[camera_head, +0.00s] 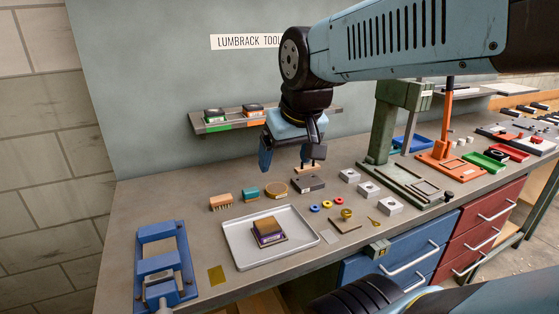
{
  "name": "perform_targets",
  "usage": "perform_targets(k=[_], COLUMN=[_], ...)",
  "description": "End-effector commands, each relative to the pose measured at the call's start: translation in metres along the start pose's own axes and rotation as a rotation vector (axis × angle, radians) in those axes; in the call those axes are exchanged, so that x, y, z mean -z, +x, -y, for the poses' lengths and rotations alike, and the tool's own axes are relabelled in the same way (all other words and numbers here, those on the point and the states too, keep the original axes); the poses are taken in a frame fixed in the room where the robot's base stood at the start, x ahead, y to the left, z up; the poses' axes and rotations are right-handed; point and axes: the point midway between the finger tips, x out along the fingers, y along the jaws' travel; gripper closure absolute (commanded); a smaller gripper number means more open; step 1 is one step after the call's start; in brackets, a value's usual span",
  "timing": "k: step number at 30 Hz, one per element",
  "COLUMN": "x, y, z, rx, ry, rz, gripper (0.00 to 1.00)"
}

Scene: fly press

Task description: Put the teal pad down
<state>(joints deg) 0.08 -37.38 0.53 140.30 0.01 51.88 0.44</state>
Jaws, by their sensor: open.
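My gripper (287,167) hangs above the back middle of the bench with its two fingers apart. I see nothing held between them. A small teal block (250,192), the only clearly teal loose item, sits on the bench left of and below my gripper in the picture. It stands between an orange brush-like block (220,202) and a round wooden-coloured piece (276,188). Whether this block is the teal pad I cannot tell. A dark block (309,184) lies just below the gripper's right finger, with a small tan piece behind it.
A grey tray (238,256) holds a brown block on a purple base. A blue fixture (160,265) stands at the left, a green press (385,150) at the right. Metal blocks and coloured rings lie between. A wall shelf (230,124) is behind my gripper.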

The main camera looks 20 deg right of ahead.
Motion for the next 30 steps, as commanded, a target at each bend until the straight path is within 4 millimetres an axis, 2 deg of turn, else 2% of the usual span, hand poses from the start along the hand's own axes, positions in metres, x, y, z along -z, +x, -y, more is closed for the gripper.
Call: perform_targets(k=[3,8,30], x=[-0.017,-0.026,-0.027], y=[-0.007,-0.010,-0.009], z=[0.000,-0.003,-0.003], rx=[0.002,0.002,0.002], ry=[0.000,0.000,0.000], rz=[-0.033,-0.051,-0.052], gripper=[0.15,0.15,0.15])
